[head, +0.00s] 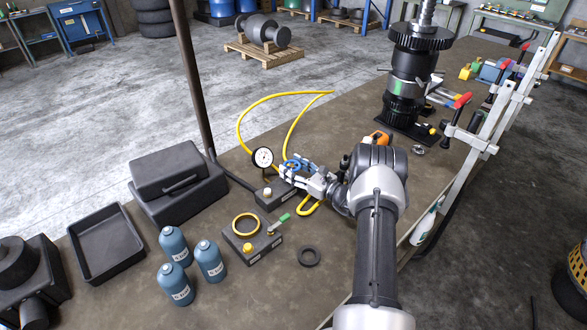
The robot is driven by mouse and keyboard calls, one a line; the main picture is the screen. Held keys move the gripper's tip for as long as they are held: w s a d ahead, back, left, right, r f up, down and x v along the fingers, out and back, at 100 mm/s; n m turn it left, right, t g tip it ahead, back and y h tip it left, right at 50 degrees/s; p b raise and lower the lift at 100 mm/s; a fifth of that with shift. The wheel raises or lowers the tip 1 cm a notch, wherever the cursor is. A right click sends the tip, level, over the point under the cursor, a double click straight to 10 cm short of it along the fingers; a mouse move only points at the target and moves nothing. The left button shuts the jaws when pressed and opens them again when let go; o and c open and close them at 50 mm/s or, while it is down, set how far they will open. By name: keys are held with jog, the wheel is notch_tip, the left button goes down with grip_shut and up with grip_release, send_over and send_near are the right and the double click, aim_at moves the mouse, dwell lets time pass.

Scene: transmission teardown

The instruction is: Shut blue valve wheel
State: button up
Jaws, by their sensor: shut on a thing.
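The blue valve wheel (292,165) sits beside the pressure gauge (263,157), above a small dark block (270,199) on the bench. My gripper (296,173) reaches in from the right and its fingers are shut on the wheel. The fingers hide part of the wheel and its stem. A yellow hose (247,110) loops behind the gauge and wheel.
A dark block with a yellow ring and green lever (250,240), several blue bottles (173,245), a black case (180,184) and an empty tray (104,244) stand on the left. A tall transmission shaft (408,90) stands at the back right. A dark post (190,80) rises behind the gauge.

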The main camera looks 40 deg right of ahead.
jog(key=shift+h, duration=0.3)
jog(key=m+h, duration=0.2)
jog(key=h, duration=0.1)
jog(key=m+h, duration=0.1)
jog(key=shift+a+t+h, duration=0.25)
jog(key=shift+t+h, duration=0.05)
jog(key=shift+m+h, duration=1.3)
jog(key=shift+h, duration=0.6)
jog(key=shift+d, duration=0.1)
jog(key=o, duration=1.1)
jog(key=v, duration=1.2)
jog(key=shift+r, duration=0.3)
